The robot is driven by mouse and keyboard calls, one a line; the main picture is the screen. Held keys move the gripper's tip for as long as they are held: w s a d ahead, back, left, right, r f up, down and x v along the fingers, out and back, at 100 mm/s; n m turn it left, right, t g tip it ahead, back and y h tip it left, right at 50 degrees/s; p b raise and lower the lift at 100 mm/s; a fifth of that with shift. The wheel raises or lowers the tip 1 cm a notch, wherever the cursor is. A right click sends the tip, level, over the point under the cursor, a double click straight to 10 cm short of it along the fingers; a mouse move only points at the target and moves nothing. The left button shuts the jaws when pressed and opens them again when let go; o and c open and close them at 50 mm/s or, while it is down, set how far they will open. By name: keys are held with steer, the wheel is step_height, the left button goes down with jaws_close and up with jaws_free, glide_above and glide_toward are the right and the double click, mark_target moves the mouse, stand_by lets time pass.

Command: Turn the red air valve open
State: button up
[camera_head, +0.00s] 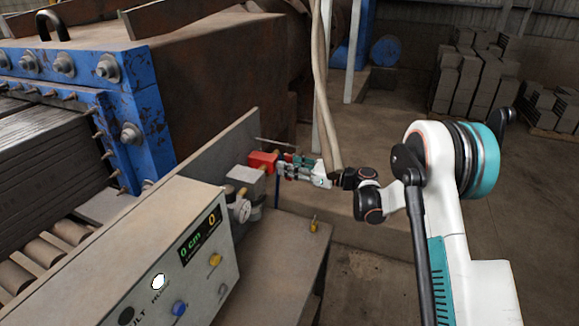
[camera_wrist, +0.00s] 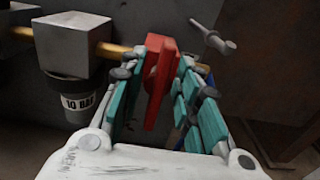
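The red air valve (camera_head: 262,161) sits on a brass pipe by a grey block, behind the control box. In the wrist view its red handle (camera_wrist: 160,80) stands between my two fingers, with its long face toward the camera. My gripper (camera_head: 284,167) reaches it from the right. In the wrist view my gripper (camera_wrist: 166,72) has its teal finger pads apart on both sides of the handle. A dark gap shows between the handle and the right finger. Whether the tips touch the handle cannot be told.
A thin metal rod (camera_wrist: 212,38) sticks out behind the right finger. A blue-framed machine (camera_head: 150,115) stands behind.

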jaws_close()
steer(key=shift+n, duration=0.4)
steer(key=n+b, duration=0.2)
steer(key=shift+s+a+f+n, duration=0.1)
steer(key=shift+s+n, duration=0.05)
steer(key=shift+n, duration=0.25)
steer(key=n+b, duration=0.1)
steer(key=n, duration=0.2)
steer(key=n+b, duration=0.1)
steer(key=n, duration=0.2)
steer(key=n+b, duration=0.1)
steer(key=n, duration=0.2)
steer(key=shift+s+a+f, duration=0.1)
steer(key=shift+s+f, duration=0.1)
steer(key=shift+s, duration=0.1)
steer(key=n+b, duration=0.1)
steer(key=n, duration=0.4)
steer(key=shift+f, duration=0.2)
steer(key=shift+n+b, duration=0.3)
